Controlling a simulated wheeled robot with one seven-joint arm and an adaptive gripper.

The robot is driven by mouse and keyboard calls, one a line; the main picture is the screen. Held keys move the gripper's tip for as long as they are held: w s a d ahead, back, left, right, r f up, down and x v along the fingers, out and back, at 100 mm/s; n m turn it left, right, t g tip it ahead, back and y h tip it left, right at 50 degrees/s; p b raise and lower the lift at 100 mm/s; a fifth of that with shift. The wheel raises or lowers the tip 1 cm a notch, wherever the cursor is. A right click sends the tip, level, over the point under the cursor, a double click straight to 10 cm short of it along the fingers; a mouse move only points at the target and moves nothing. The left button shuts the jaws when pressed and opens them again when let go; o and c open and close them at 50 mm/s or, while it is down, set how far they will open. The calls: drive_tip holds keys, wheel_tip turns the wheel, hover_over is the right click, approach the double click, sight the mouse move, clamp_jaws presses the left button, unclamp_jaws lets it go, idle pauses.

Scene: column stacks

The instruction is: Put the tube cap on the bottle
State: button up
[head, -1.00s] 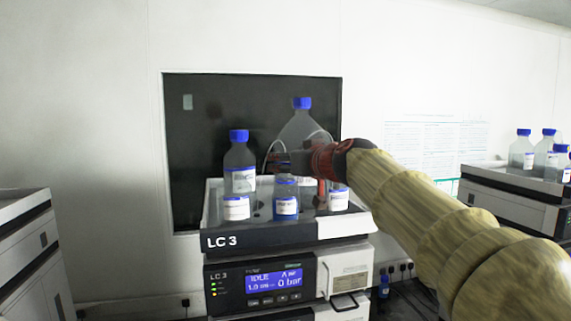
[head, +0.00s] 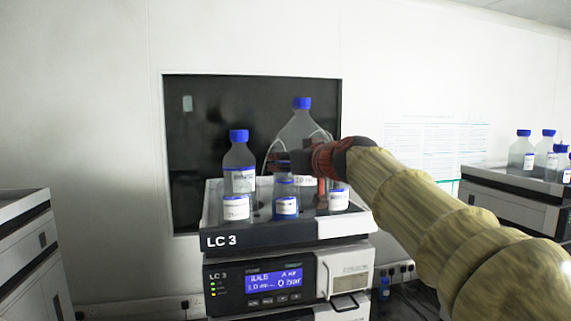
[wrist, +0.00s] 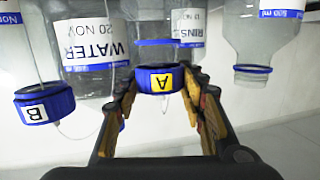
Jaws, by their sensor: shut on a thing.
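The blue tube cap (wrist: 161,79), with a yellow label marked A, is between the fingertips of my gripper (wrist: 162,88) in the wrist view. My gripper (head: 284,161) is shut on it above the front middle bottle (head: 286,205), which has a white label and bluish contents. In the wrist view this clear bottle (wrist: 158,52) lines up with the cap. I cannot tell whether the cap touches the bottle's mouth. My gripper hides part of the cap and the bottle's top in the head view.
Bottles crowd the LC 3 tray (head: 215,225). A tall blue-capped bottle (head: 239,165) stands left, a large one (head: 302,122) behind. The wrist view shows a second tube cap, marked B (wrist: 45,104), on the left and an open bottle (wrist: 252,45) on the right.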

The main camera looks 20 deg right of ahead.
drive_tip(key=shift+f+b, duration=0.85)
drive_tip(key=shift+b, duration=0.6)
idle(1.2)
idle(0.4)
drive_tip(key=o, duration=1.1)
drive_tip(key=shift+c, duration=0.2)
drive_tip(key=v, duration=1.2)
